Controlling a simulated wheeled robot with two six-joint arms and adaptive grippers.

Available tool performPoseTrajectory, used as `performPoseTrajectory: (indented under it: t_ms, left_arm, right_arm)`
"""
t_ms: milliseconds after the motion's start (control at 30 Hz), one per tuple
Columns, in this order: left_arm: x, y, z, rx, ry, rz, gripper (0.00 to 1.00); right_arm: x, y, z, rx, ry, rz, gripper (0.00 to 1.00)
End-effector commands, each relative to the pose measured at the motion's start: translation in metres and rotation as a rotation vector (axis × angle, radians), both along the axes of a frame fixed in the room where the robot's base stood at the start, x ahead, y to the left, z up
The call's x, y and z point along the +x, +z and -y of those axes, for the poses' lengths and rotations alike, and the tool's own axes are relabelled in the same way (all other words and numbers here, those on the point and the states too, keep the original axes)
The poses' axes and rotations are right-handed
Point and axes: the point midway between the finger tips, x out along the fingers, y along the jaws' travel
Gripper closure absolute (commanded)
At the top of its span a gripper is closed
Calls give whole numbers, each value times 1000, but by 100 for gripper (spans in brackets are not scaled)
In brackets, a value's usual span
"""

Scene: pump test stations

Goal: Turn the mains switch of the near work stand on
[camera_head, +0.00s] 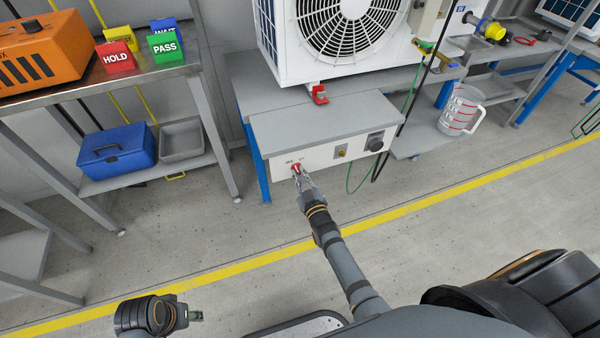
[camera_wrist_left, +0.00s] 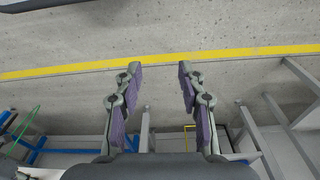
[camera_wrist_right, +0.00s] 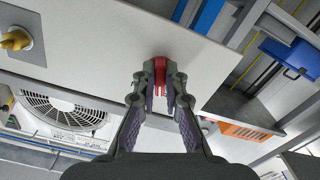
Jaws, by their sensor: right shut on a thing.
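The near work stand has a grey control box with a white front panel (camera_head: 322,158). The red mains switch (camera_head: 296,169) is at the panel's left end. My right gripper (camera_head: 299,174) is at the switch, and in the right wrist view its fingers (camera_wrist_right: 160,88) are closed on the red switch knob (camera_wrist_right: 161,71). The fingers hide part of the knob and the small panel marks around it, so its on or off position cannot be read. My left gripper (camera_wrist_left: 160,75) is open and empty, over the floor well away from the stand.
A large white fan unit (camera_head: 335,40) stands on the bench above the panel. A yellow knob (camera_wrist_right: 14,40) and a black socket (camera_head: 375,142) sit farther along the panel. A measuring jug (camera_head: 461,110) stands right. A shelf with a blue toolbox (camera_head: 116,150) is left. The floor in front is clear.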

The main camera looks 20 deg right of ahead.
Motion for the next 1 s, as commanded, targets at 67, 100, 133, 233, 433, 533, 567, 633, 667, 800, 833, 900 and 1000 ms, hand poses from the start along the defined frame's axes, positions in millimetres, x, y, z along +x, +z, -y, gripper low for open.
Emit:
performPoseTrajectory:
  t_ms: [67,100,133,233,433,533,567,633,667,800,833,900,1000]
  left_arm:
    - [1,-16,-3,6,6,-6,60]
    - [2,-24,-5,8,8,-4,60]
    - [3,-30,-6,10,9,-3,60]
    - [5,-49,-10,17,14,1,60]
    - [3,-82,-17,28,21,7,60]
    - [1,-95,-20,33,23,10,60]
    - [1,-98,-21,35,24,11,60]
    - [0,-105,-23,38,25,13,60]
    - [-1,-108,-23,40,25,14,60]
    - [-5,-120,-26,45,26,15,60]
    - [-5,-121,-27,46,27,16,60]
    - [-7,-125,-28,48,27,16,60]
    - [-8,-130,-29,49,27,18,60]
  right_arm:
    - [0,3,0,62,1,-3,100]
    - [0,3,0,98,1,-5,100]
    - [0,3,-1,126,0,-7,100]
    - [0,3,-1,222,-1,-9,100]
    - [0,2,-2,412,0,-15,100]
    - [0,2,-2,503,0,-18,100]
    - [0,2,-2,528,0,-19,100]
    - [0,1,-2,587,0,-21,100]
    - [0,2,-2,611,0,-22,100]
    - [0,1,-3,710,0,-24,100]
    - [0,1,-3,729,0,-25,100]
    - [0,1,-3,768,0,-27,100]
    - [0,1,-3,812,0,-29,100]
